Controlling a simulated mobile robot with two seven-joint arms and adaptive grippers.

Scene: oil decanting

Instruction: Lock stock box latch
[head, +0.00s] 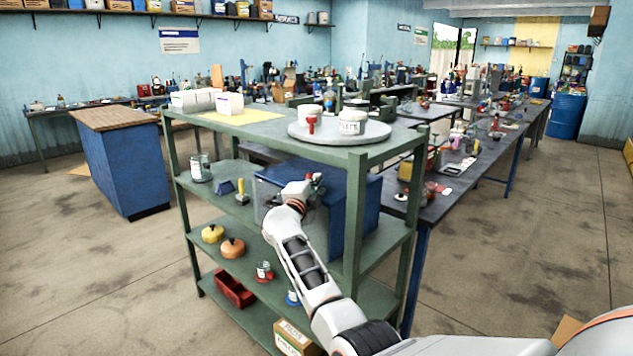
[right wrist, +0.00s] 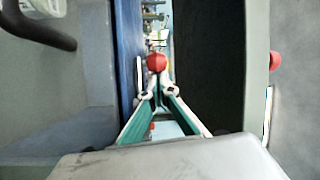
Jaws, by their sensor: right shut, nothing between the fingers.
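The blue stock box (head: 356,215) stands on the upper inner shelf of a green rack, partly hidden behind my right arm. My right gripper (head: 314,182) is at the front of the box, near its top. In the right wrist view, my right gripper (right wrist: 155,88) is shut and empty. A red round knob (right wrist: 156,62) shows just beyond the fingertips; whether they touch it is unclear. A blue face (right wrist: 129,40) runs along the left of the fingers. I cannot make out the latch or its state. My left gripper is not in view.
The green rack's post (head: 354,225) stands close to the right of my arm. A round grey tray (head: 305,133) with white containers is on top. Lower shelves hold a red bin (head: 235,289) and several small items. Open floor lies left of the rack.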

